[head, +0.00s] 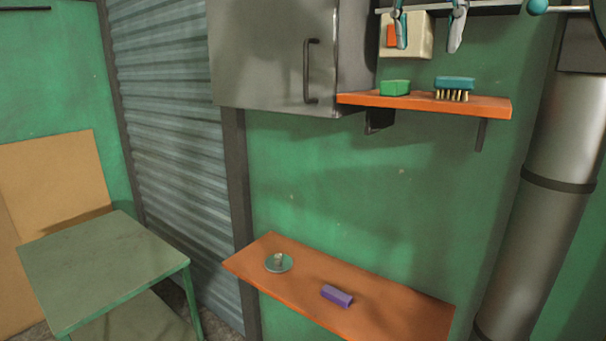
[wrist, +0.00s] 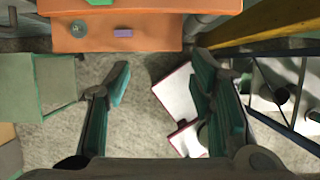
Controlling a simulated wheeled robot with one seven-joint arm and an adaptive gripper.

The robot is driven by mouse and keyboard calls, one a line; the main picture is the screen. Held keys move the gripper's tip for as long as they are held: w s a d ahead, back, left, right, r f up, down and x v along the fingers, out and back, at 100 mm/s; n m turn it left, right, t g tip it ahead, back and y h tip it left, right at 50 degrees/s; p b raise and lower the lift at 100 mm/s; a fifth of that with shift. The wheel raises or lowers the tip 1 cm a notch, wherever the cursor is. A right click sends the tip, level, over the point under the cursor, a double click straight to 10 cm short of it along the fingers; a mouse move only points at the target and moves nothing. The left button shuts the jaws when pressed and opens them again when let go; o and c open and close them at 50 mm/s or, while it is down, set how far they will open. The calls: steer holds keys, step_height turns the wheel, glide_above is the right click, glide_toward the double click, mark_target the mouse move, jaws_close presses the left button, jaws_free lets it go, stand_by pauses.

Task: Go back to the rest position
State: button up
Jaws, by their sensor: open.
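My gripper (wrist: 160,82) shows in the wrist view with its two teal fingers spread wide apart. It is open, and only grey floor and part of a white, red-edged object show between the fingers. The fingers are apart from the lower orange shelf (wrist: 60,39), which lies beyond them at the top of the wrist view.
In the head view, the lower shelf (head: 395,314) holds a purple block (head: 337,296) and a small dish (head: 286,266). A green block (head: 395,88) and a brush (head: 454,84) sit on the upper shelf (head: 415,102). A green table (head: 105,265) stands left.

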steer(key=s+f+m+y+b, duration=0.1)
steer(key=s+f+m+b, duration=0.1)
steer(key=s+f+m, duration=0.3)
steer(key=s+d+f+m+t+b, duration=0.1)
steer(key=s+f+m, duration=0.4)
steer(key=f+m, duration=0.9)
steer(key=s+f+m+t+y+b, duration=0.1)
steer(key=s+f+m, duration=0.4)
steer(key=f, duration=1.2)
steer(key=m+b, duration=0.1)
steer(key=m, duration=0.3)
steer(key=shift+d+f+m+y+b, duration=0.3)
steer(key=shift+d+f+m+b, duration=0.05)
steer(key=shift+f+m+b, duration=0.05)
